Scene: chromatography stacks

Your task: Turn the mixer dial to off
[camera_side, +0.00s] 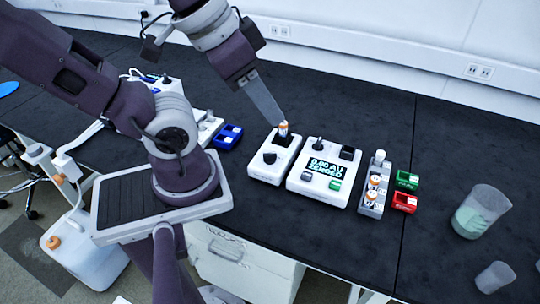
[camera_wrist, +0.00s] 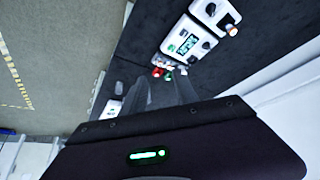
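The mixer is a small white box (camera_side: 254,172) with a black dial (camera_side: 270,158) on its front part. A vial with an orange-and-white label (camera_side: 283,128) stands upright in its dark rear well. In the wrist view the mixer is at the top right, with the dial (camera_wrist: 210,9) and vial (camera_wrist: 231,29) showing. The dial's marks are too small to read. My gripper (camera_side: 278,121) overlaps the vial's top in the side view. In the wrist view its two fingers (camera_wrist: 163,92) are spread, with no object visible between them, and are apart from the dial.
A white instrument with a lit display (camera_side: 326,168) stands right of the mixer. Beyond it are a vial rack (camera_side: 373,205), a green box (camera_side: 407,181), a red box (camera_side: 404,202) and two beakers (camera_side: 481,211) (camera_side: 495,278). A blue box (camera_side: 228,137) stands left. Dark bench behind is clear.

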